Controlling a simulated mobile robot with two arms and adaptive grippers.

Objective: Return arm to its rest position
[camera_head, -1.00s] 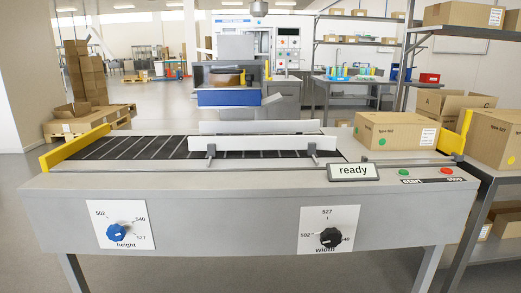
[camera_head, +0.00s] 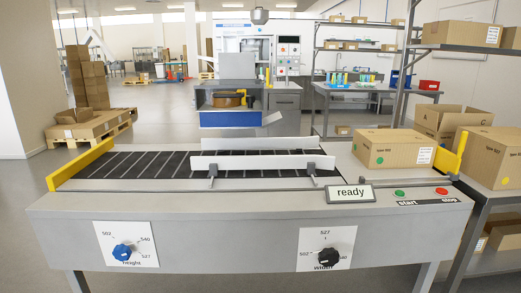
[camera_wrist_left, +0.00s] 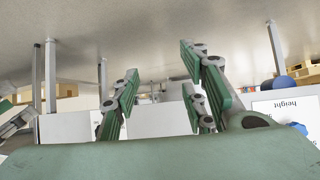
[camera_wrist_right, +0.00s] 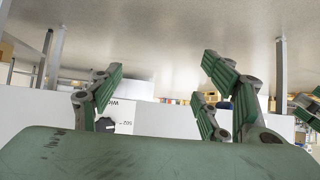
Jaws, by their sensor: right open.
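Neither gripper shows in the head view. My left gripper (camera_wrist_left: 160,95) shows in the left wrist view with its green-padded fingers spread apart and nothing between them. The front of the machine with the height label (camera_wrist_left: 285,104) and a blue knob lies beyond it. My right gripper (camera_wrist_right: 155,100) shows in the right wrist view, fingers spread and empty. The machine's front panel with the black width knob (camera_wrist_right: 105,125) lies beyond its left finger. Both wrist pictures look upside down. A part of another gripper shows at the edge of each.
A conveyor machine (camera_head: 250,215) with a "ready" display (camera_head: 351,192), green start button (camera_head: 399,193) and red stop button (camera_head: 442,190) stands ahead. A box (camera_head: 395,148) sits at its right end. A shelf with boxes (camera_head: 500,158) stands at the right. Floor at the left (camera_head: 25,200) is clear.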

